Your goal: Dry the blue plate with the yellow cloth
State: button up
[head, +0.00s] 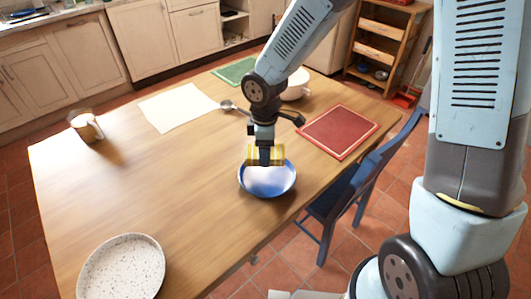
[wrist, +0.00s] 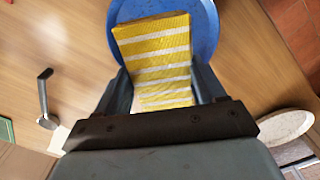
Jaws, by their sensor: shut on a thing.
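The blue plate (head: 267,187) lies on the wooden table near its right edge; its rim also shows at the top of the wrist view (wrist: 205,25). The yellow cloth (head: 250,153) has white stripes and fills the space between my fingers in the wrist view (wrist: 155,50). My gripper (head: 264,160) points down over the far part of the plate, shut on the cloth. The cloth is over the plate; I cannot tell whether it touches the plate. The gripper and cloth hide part of the plate.
A red placemat (head: 338,132) lies right of the plate, with a blue chair (head: 345,185) at that edge. A white bowl (head: 296,85), a ladle (head: 229,105) and a white sheet (head: 177,106) lie farther back. A mug (head: 86,126) and speckled plate (head: 121,268) are left. The table's middle is clear.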

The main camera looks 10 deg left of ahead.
aim_at(265, 175)
jog(key=shift+r, duration=0.35)
dwell(0.7)
jog(key=shift+f, duration=3.85)
jog(key=shift+f, duration=0.35)
